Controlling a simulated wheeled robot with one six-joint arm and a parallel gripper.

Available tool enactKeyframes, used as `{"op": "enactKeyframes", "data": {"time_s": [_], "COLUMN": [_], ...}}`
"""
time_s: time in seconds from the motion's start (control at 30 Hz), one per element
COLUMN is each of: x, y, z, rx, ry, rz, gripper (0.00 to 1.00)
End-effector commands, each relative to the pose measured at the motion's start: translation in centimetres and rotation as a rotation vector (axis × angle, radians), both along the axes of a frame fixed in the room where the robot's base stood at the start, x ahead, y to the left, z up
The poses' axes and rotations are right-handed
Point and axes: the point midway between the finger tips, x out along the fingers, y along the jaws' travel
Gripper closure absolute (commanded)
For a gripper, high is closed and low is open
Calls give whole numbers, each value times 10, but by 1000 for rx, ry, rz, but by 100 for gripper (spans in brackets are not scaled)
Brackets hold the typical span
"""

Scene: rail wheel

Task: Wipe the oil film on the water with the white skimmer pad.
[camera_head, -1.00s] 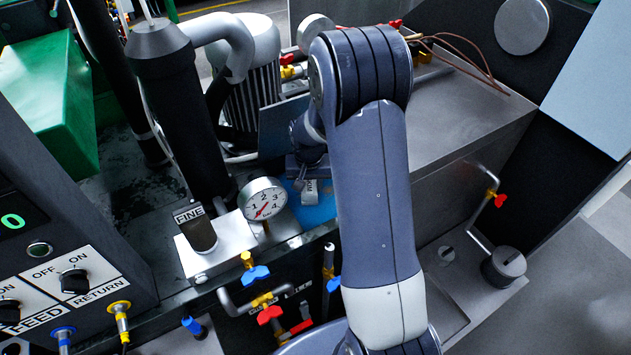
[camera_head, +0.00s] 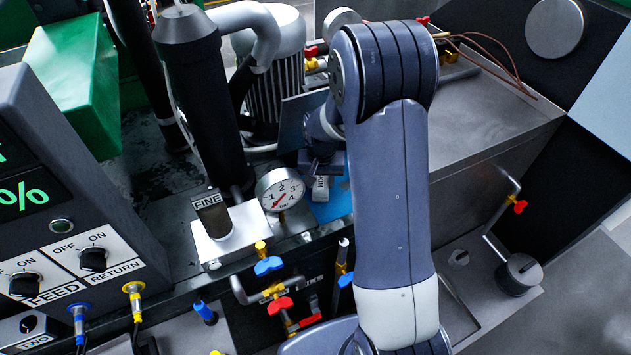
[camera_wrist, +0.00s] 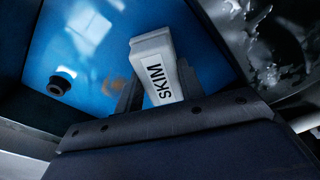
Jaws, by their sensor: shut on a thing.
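My gripper (camera_wrist: 159,86) is shut on the white skimmer pad (camera_wrist: 153,52), marked SKIM, with one dark finger on each side of it. The pad is over a bright blue water surface (camera_wrist: 85,30); I cannot tell whether it touches. A faint brownish patch (camera_wrist: 113,87), perhaps oil film, shows just left of the gripper. My arm hides part of the water there.
A round pressure gauge (camera_head: 280,189) and the FINE block (camera_head: 213,215) stand left of the water. A black cylinder (camera_head: 197,110) rises behind them. A grey metal tank top (camera_head: 480,110) lies to the right. A small black round fitting (camera_wrist: 60,85) sits in the blue area.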

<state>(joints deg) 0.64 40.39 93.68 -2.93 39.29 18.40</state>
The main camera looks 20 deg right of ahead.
Motion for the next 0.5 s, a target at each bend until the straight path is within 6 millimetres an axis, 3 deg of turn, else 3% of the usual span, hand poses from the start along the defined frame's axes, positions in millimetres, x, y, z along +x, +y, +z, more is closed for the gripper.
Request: {"op": "enactKeyframes", "data": {"time_s": [0.5], "x": [5], "y": [-26], "z": [0], "rx": [-1], "ry": [0], "rz": [-1], "gripper": [90]}}
